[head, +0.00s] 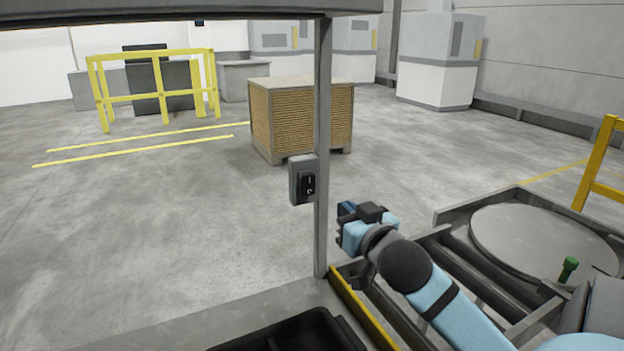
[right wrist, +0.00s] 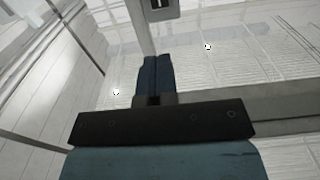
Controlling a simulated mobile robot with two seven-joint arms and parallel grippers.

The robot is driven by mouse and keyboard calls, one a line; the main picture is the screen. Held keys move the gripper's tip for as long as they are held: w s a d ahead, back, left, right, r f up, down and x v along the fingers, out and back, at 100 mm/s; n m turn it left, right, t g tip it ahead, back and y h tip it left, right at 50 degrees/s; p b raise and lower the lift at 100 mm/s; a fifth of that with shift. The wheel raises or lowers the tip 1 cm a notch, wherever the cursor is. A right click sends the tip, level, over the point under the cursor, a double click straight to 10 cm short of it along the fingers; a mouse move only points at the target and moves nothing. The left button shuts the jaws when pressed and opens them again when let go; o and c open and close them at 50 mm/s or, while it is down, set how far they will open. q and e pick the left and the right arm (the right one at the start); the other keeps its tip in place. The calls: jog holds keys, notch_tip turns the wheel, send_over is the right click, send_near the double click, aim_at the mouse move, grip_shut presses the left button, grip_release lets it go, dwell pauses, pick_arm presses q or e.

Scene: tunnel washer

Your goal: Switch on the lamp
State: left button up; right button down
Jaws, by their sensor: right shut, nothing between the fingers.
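A grey switch box with a black rocker switch (head: 308,184) is fixed to a thin upright grey post (head: 323,120) in the middle of the head view. Its lower part also shows at the top of the right wrist view (right wrist: 160,6). My right gripper (head: 346,209) is just right of the post and a little below the switch, apart from it. Its blue fingers (right wrist: 154,76) are shut with nothing between them, and in the right wrist view they point up towards the switch box. The lamp itself is not clearly in view. My left gripper is not in view.
A grey overhead beam (head: 180,10) crosses the top. A black tray (head: 290,335) lies at the bottom. A round plate (head: 540,238) in a frame and a green knob (head: 569,265) are at the right. A slatted crate (head: 300,115) stands behind the post. Open floor lies to the left.

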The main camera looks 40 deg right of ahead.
jog(key=shift+w, duration=0.1)
send_near(310, 177)
jog(key=b+x, duration=0.1)
jog(key=x, duration=0.6)
jog(key=shift+w, duration=0.1)
jog(key=shift+w+d, duration=0.1)
jog(key=shift+w, duration=0.1)
